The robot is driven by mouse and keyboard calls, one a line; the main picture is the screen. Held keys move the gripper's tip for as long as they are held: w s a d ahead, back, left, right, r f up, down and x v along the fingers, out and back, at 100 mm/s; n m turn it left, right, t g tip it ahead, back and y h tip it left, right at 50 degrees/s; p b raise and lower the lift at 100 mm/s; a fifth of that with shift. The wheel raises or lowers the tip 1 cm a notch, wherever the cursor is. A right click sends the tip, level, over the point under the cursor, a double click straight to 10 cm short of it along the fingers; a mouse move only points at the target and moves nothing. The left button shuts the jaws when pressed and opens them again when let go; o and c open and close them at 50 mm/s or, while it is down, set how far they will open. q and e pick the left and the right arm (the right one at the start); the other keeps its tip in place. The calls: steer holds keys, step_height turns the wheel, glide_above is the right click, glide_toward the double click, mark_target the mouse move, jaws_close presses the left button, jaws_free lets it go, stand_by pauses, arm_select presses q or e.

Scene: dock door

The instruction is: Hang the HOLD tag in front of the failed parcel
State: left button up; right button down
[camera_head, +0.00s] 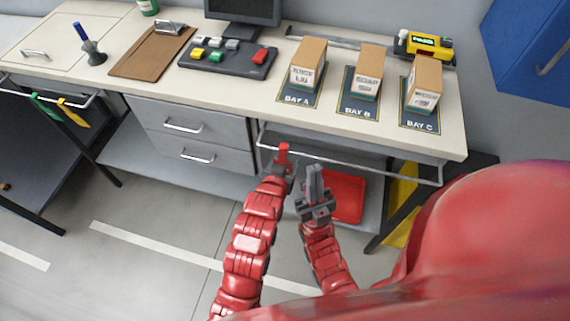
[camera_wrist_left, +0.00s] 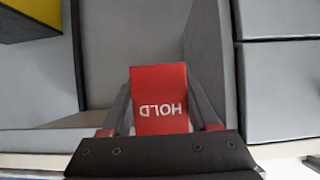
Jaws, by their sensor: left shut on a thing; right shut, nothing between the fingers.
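The red HOLD tag (camera_head: 283,152) is gripped by my left gripper (camera_head: 280,167), just in front of the bench edge. In the left wrist view the tag (camera_wrist_left: 158,98) sits between the fingers, its white lettering upside down. My right gripper (camera_head: 314,178) is shut and empty, just right of the left one. Three brown parcels stand on dark mats: one at BAY A (camera_head: 308,65), one at BAY B (camera_head: 368,72), one at BAY C (camera_head: 424,83). Their labels are too small to read, so I cannot tell which failed. A metal rail (camera_head: 345,157) runs along the bench front below them.
A button panel (camera_head: 228,57), clipboard (camera_head: 152,50) and yellow-black device (camera_head: 424,46) are on the bench. A red bin (camera_head: 345,196) is underneath; drawers (camera_head: 195,130) are left.

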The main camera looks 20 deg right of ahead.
arm_select(q)
steer(key=shift+f, duration=0.2)
steer(key=o, duration=1.4)
steer(key=p+v, duration=0.9)
steer(key=v, duration=0.8)
steer(key=shift+s+a+r, duration=0.1)
steer(key=shift+s+r, duration=0.05)
steer(key=shift+s, duration=0.05)
